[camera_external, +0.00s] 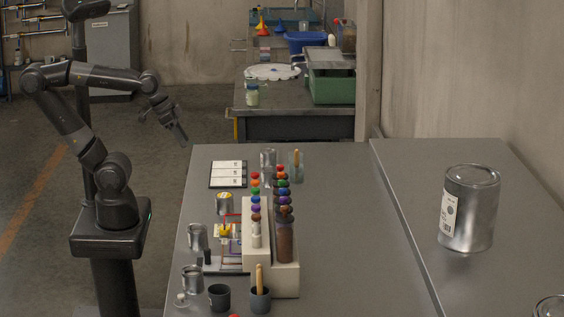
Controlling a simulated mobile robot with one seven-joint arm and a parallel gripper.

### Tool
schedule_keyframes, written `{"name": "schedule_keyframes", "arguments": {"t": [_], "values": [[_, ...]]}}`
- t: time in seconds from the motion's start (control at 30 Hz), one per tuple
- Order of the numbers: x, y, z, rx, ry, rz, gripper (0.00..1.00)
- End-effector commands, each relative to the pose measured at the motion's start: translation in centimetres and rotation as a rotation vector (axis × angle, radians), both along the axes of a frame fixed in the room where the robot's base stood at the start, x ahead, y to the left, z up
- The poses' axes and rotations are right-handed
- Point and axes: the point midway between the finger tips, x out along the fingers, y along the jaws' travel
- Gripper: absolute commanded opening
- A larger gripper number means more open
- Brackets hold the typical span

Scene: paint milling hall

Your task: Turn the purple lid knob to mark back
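Two columns of small coloured round pieces stand on a pale block (256,262) on the grey table. A purple piece (256,208) shows low in the left column, between a blue and a brown one. I cannot tell whether it is the purple lid knob, and no mark named back is readable. My gripper (181,138) hangs in the air beyond the table's far left corner, well away from these things. Its finger opening is unclear.
Metal cans (197,237), dark cups (219,297) and a white-labelled panel (228,174) lie around the block. A large tin (468,208) stands on the right, where much tabletop is clear. A cluttered bench (292,98) stands behind.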

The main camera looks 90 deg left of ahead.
Motion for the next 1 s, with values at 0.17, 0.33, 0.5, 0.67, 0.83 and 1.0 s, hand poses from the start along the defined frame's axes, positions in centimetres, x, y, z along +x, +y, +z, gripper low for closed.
{"name": "schedule_keyframes", "arguments": {"t": [0.17, 0.33, 0.5, 0.67, 0.83, 1.0], "values": [[0.7, -0.3, 0.7, 0.010, 0.005, -0.024, 0.42], [4.0, -2.3, 3.6, 0.062, 0.038, -0.160, 0.42], [8.8, -6.0, 7.0, 0.123, 0.079, -0.367, 0.42], [13.3, -10.2, 9.5, 0.168, 0.111, -0.572, 0.42], [17.6, -15.3, 11.2, 0.197, 0.137, -0.796, 0.42], [21.5, -20.6, 12.0, 0.208, 0.153, -1.023, 0.42]]}}
